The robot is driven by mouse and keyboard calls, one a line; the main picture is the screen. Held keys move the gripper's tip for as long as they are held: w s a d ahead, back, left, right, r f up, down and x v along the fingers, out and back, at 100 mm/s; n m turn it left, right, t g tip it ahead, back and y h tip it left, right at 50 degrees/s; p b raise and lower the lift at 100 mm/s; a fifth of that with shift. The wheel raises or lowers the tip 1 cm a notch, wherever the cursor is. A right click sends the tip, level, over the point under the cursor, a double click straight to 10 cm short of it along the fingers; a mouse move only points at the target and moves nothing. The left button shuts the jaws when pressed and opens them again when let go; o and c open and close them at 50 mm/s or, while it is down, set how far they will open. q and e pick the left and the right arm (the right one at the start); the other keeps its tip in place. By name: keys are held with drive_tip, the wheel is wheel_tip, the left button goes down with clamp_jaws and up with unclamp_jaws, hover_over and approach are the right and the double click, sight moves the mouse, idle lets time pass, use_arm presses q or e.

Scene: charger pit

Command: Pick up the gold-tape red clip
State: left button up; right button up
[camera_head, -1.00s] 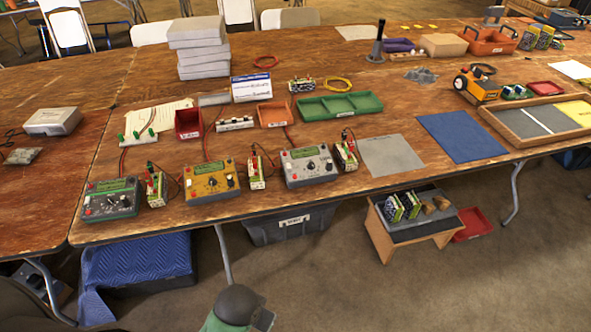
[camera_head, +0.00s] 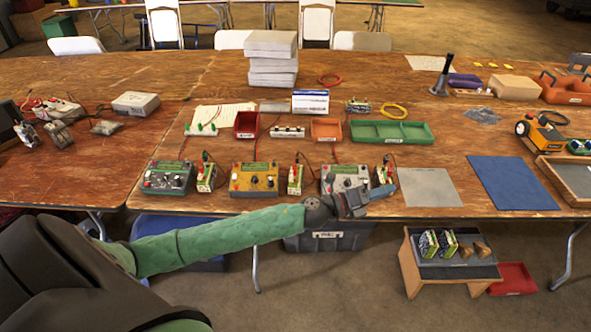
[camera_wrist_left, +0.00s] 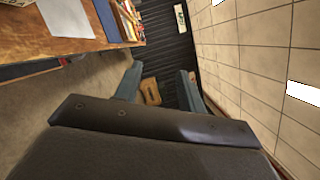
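Three testers stand along the table's front edge: a green-grey one (camera_head: 168,178), a yellow one (camera_head: 254,179) and a grey one (camera_head: 338,177). Beside them stand small white-and-green blocks (camera_head: 206,178), (camera_head: 296,179) with tiny red and green clips on top. The clips are too small for me to make out gold tape on any. My left gripper (camera_head: 383,190) is at the table's front edge, by the grey tester's right corner, and partly covers that corner. In the left wrist view, its two fingers (camera_wrist_left: 160,88) are apart with nothing between them. My right gripper is not in view.
A grey mat (camera_head: 429,187) and a blue mat (camera_head: 511,184) lie right of the gripper. Behind the testers are a red bin (camera_head: 246,125), an orange bin (camera_head: 326,130) and a green tray (camera_head: 393,132). A black crate (camera_head: 328,238) sits under the table.

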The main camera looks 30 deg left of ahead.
use_arm(q)
drive_tip(key=w+a+m+g+h, duration=0.1)
drive_tip(key=a+m+g, duration=0.1)
drive_tip(key=m+g, duration=0.4)
drive_tip(key=m+g+y+p, duration=0.2)
drive_tip(key=m+g+y, duration=0.4)
drive_tip(key=m+y, duration=0.4)
hover_over(294, 167)
drive_tip(key=a, duration=0.2)
wheel_tip(294, 167, down, 2)
drive_tip(key=shift+s+d+f+p, duration=0.15)
drive_tip(key=shift+f+p, duration=0.2)
drive_tip(key=shift+f, duration=0.35)
drive_tip(key=shift+s+d+f+p, duration=0.1)
drive_tip(key=shift+f+p, duration=0.2)
drive_tip(key=shift+f, duration=0.35)
drive_tip(key=p+x, duration=0.2)
drive_tip(key=x, duration=0.2)
drive_tip(key=shift+d+p, duration=0.1)
drive_tip(key=shift+p, duration=0.25)
drive_tip(key=shift+w+d+f, duration=0.1)
drive_tip(key=shift+f, duration=0.35)
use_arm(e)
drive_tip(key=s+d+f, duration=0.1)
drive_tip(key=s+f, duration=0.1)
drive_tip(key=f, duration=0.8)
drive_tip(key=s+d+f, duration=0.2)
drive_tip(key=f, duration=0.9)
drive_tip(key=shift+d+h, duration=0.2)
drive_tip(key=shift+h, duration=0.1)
